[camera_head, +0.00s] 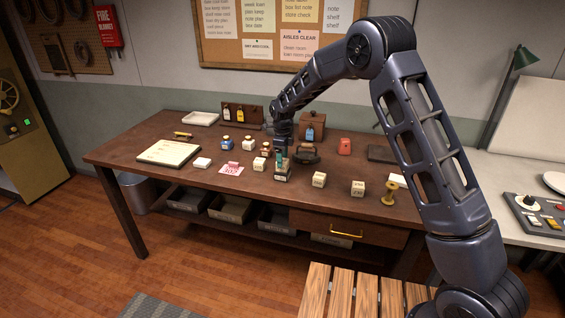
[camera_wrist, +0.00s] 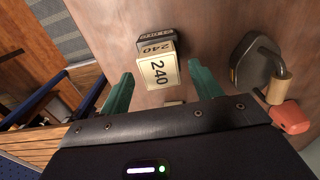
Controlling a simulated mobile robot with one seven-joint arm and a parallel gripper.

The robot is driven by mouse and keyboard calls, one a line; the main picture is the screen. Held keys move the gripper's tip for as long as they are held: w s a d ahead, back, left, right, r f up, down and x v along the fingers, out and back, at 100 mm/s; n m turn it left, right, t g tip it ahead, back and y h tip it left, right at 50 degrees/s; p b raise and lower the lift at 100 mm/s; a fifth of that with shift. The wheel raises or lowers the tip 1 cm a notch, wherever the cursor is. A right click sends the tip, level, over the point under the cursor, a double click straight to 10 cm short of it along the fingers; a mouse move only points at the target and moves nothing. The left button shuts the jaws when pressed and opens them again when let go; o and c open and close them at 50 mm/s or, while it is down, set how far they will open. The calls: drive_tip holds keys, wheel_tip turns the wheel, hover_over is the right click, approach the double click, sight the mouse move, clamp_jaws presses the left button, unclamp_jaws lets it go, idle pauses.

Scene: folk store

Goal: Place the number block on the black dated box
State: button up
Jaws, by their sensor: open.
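The cream number block (camera_wrist: 158,75), marked 240, lies between my fingers in the wrist view. The black dated box (camera_wrist: 146,44), with a cream label, shows partly from under and behind it. In the head view the block (camera_head: 282,167) appears to rest on top of the black box (camera_head: 283,178), near the table's front edge. My gripper (camera_wrist: 160,70) is open, with one green finger on each side of the block and visible gaps to it. In the head view my gripper (camera_head: 281,156) is just above the box. The box's lower part is mostly hidden in the wrist view.
Other cream blocks (camera_head: 319,179) (camera_head: 357,188) and a brass spool (camera_head: 390,193) stand along the table's front right. A pink card (camera_head: 231,170) lies left.

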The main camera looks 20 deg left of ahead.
wheel_tip(320, 180, up, 9)
drive_tip(key=s+d+r+n+t, duration=0.1)
drive_tip(key=s+d+r+n, duration=0.15)
drive_tip(key=d+r, duration=0.6)
drive_tip(key=s+d+r+n+y, duration=0.1)
drive_tip(key=d+r+n, duration=0.25)
drive_tip(key=d, duration=1.05)
drive_tip(key=s+d+r+n+t, duration=0.1)
drive_tip(key=d+r+n, duration=0.1)
drive_tip(key=d+r, duration=0.65)
drive_tip(key=s+d+n+t, duration=0.1)
drive_tip(key=s+d+n, duration=0.1)
drive_tip(key=s+d, duration=0.5)
drive_tip(key=s+d+n, duration=0.3)
drive_tip(key=s+d, duration=0.2)
drive_tip(key=d, duration=0.4)
drive_tip(key=s+d+f+n, duration=0.2)
drive_tip(key=s+d, duration=0.2)
drive_tip(key=s, duration=0.2)
drive_tip(key=s+d+f+n+t+h, duration=0.1)
drive_tip(key=s+d+f+n, duration=0.1)
drive_tip(key=s+d, duration=0.3)
drive_tip(key=s+n, duration=0.1)
drive_tip(key=s, duration=0.1)
drive_tip(key=shift+s+f+t, duration=0.15)
drive_tip(key=shift+s+t, duration=0.15)
